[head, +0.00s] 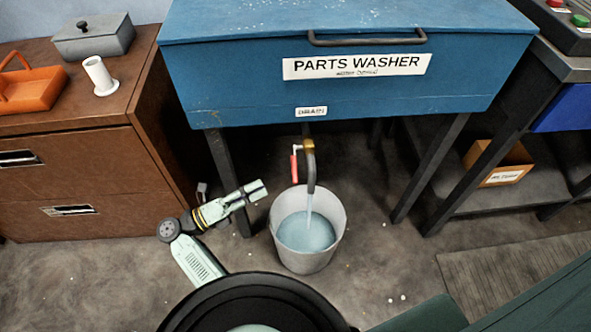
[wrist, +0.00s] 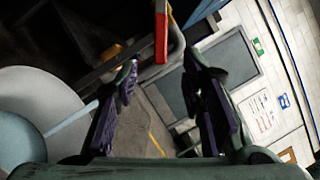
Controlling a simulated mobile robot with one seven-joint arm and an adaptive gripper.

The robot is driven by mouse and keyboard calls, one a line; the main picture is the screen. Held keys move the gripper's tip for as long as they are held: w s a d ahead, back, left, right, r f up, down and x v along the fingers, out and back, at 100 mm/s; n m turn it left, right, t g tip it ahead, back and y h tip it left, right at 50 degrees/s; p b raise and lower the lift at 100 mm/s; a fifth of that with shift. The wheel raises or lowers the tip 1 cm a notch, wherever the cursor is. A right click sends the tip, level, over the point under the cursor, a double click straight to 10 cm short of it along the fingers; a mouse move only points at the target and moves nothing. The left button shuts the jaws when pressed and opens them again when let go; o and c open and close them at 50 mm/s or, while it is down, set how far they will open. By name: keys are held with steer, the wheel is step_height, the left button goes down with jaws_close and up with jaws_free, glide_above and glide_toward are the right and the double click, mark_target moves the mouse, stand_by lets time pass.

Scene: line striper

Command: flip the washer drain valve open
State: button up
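The drain valve (head: 308,146) is a brass body under the blue parts washer (head: 340,95), below its DRAIN label. Its red handle (head: 294,168) hangs down beside the grey spout. A stream of water runs from the spout into the grey bucket (head: 338,222). My gripper (head: 262,190) is to the left of the red handle and a little lower, above the floor. In the wrist view my gripper (wrist: 160,68) is open with nothing between its fingers. The red handle (wrist: 161,38) shows beyond the fingertips, apart from them.
A brown cabinet (head: 75,170) stands at the left, with an orange tray (head: 30,92), a white spool and a grey box on top. Washer legs (head: 228,180) stand on both sides of the bucket. A cardboard box (head: 505,165) sits on a shelf at the right.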

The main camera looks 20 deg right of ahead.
mark_target(294, 164)
steer(key=p+x, duration=0.3)
steer(key=x, duration=0.7)
steer(key=shift+s, duration=0.1)
steer(key=shift+c, duration=0.3)
steer(key=shift+r, duration=0.1)
jaws_close()
